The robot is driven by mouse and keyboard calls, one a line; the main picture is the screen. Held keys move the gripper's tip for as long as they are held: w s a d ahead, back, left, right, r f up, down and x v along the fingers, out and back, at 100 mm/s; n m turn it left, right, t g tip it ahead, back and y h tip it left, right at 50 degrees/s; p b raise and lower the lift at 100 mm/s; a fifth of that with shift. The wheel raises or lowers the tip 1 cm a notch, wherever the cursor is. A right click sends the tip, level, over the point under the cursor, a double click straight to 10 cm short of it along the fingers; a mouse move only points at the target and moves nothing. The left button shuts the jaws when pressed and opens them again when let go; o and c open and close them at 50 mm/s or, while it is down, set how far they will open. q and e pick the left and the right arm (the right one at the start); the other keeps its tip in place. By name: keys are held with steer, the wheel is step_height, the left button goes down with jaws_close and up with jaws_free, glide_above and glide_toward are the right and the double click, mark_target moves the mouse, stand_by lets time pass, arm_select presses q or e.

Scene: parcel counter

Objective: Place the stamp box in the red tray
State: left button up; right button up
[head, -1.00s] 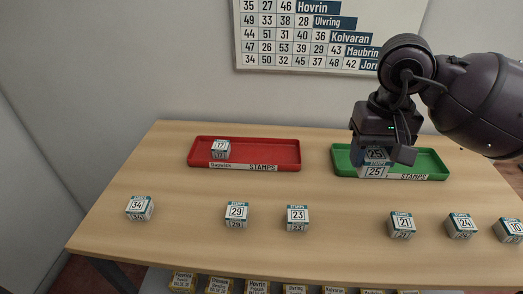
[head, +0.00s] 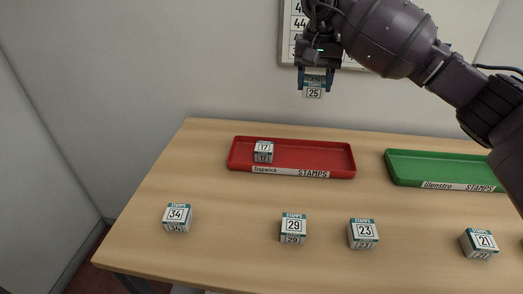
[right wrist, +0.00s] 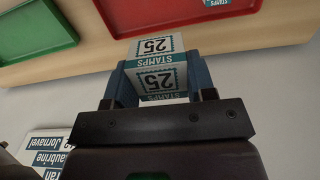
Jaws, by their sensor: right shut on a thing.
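My right gripper (head: 314,82) is shut on a white stamp box marked 25 (head: 313,92), held high above and behind the red tray. The right wrist view shows the same box (right wrist: 157,68) between the blue fingers. The red tray (head: 325,160) stands at the back of the table, labelled Dapwick STAMPS. A stamp box marked 17 (head: 264,151) sits in its left part. The green tray (head: 445,168), labelled Glenstro STAMPS, stands to its right and holds nothing in the part that shows. My left gripper is not in view.
Boxes marked 34 (head: 177,218), 29 (head: 293,228), 23 (head: 363,234) and 21 (head: 479,244) stand along the table's front. A wall chart (head: 465,30) hangs behind, partly hidden by my right arm. The red tray's middle and right are free.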

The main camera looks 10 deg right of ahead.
steer(key=shift+w, duration=0.35)
steer(key=shift+w+a+f, duration=0.15)
steer(key=shift+f, duration=0.05)
glide_above(302, 160)
step_height(302, 160, down, 14)
steer(key=shift+f+b, duration=0.2)
steer(key=shift+b, duration=0.2)
steer(key=shift+f, duration=2.7)
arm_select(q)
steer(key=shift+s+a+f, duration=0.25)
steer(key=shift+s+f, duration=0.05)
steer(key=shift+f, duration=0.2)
